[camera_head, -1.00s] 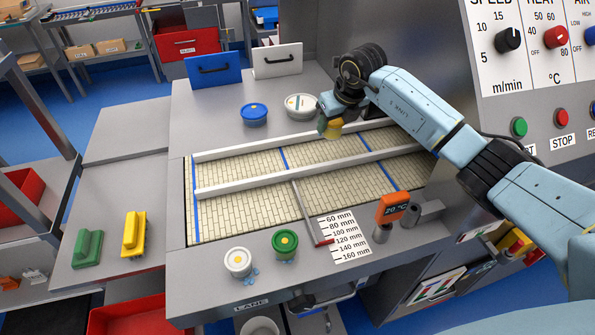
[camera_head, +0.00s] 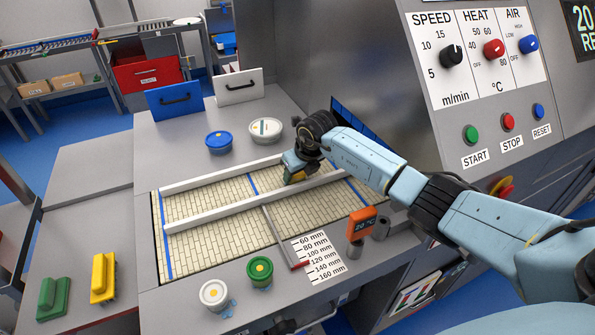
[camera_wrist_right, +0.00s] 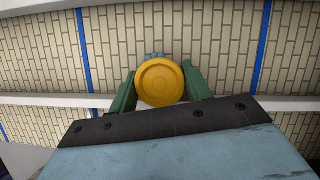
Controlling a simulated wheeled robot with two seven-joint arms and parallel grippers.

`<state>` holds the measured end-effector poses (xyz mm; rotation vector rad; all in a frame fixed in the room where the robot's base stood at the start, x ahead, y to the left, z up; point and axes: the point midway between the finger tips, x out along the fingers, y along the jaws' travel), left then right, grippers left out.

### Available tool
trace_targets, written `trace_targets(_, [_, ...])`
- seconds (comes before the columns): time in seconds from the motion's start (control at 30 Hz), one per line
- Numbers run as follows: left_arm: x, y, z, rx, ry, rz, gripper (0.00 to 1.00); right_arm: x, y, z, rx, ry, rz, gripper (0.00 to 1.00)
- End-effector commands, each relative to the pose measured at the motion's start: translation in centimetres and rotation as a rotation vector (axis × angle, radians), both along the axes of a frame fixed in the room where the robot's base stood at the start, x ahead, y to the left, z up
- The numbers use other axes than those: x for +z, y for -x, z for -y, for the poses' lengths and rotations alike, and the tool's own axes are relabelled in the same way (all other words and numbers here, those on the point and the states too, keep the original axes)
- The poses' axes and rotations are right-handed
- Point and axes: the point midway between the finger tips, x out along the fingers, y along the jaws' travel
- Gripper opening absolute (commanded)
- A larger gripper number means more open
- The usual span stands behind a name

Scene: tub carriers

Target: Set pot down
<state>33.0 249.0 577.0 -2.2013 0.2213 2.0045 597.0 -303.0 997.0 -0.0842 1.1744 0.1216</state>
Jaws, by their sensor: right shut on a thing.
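The pot has a round yellow lid (camera_wrist_right: 162,82) in the right wrist view, between the two green fingers of my right gripper (camera_wrist_right: 160,88). The fingers are shut on it. In the head view my right gripper (camera_head: 293,172) points down over the brick-patterned belt (camera_head: 215,240), between the two white rails. My left gripper is not in view.
A blue-lidded pot (camera_head: 219,141) and a white-lidded pot (camera_head: 265,129) stand behind the far rail. White (camera_head: 214,294) and green (camera_head: 260,269) pots stand in front of the belt. An orange temperature display (camera_head: 364,220) stands right. The belt's left part is clear.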

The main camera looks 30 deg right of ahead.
Motion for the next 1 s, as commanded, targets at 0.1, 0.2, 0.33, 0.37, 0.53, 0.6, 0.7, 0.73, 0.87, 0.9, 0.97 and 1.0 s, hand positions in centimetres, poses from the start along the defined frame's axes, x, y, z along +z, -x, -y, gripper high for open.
trace_targets(0.1, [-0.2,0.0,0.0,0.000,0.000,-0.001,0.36,-0.3,0.0,0.0,0.000,0.000,-0.001,0.55])
trace_targets(0.2, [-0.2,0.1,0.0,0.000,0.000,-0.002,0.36,-0.2,0.0,0.0,0.000,0.000,-0.001,0.68])
trace_targets(0.33, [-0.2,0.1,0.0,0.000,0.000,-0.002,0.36,-0.2,0.0,0.0,0.000,0.000,-0.001,0.70])
trace_targets(0.37, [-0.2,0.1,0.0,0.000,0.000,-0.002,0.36,-0.2,0.0,0.0,0.000,0.000,-0.001,0.70])
trace_targets(0.53, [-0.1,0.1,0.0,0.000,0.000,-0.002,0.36,-0.1,0.0,0.0,0.000,0.000,-0.001,0.70])
trace_targets(0.6, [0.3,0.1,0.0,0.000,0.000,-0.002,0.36,0.3,0.0,0.0,0.000,-0.001,0.000,0.70])
trace_targets(0.7, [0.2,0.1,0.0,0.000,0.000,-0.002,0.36,1.2,0.4,0.1,0.001,0.001,0.002,0.70])
trace_targets(0.73, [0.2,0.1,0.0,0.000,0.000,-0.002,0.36,1.6,0.5,0.2,0.001,0.001,0.003,0.70])
trace_targets(0.87, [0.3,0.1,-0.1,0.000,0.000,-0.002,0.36,3.8,1.4,0.3,0.001,0.002,0.003,0.70])
trace_targets(0.9, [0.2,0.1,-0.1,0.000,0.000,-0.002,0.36,4.6,1.7,0.3,0.001,0.002,0.004,0.70])
trace_targets(0.97, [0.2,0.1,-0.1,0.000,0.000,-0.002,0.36,5.6,2.2,0.4,0.001,0.001,0.003,0.70])
trace_targets(1.0, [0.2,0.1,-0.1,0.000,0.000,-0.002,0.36,6.4,2.5,0.4,0.001,0.002,0.003,0.70])
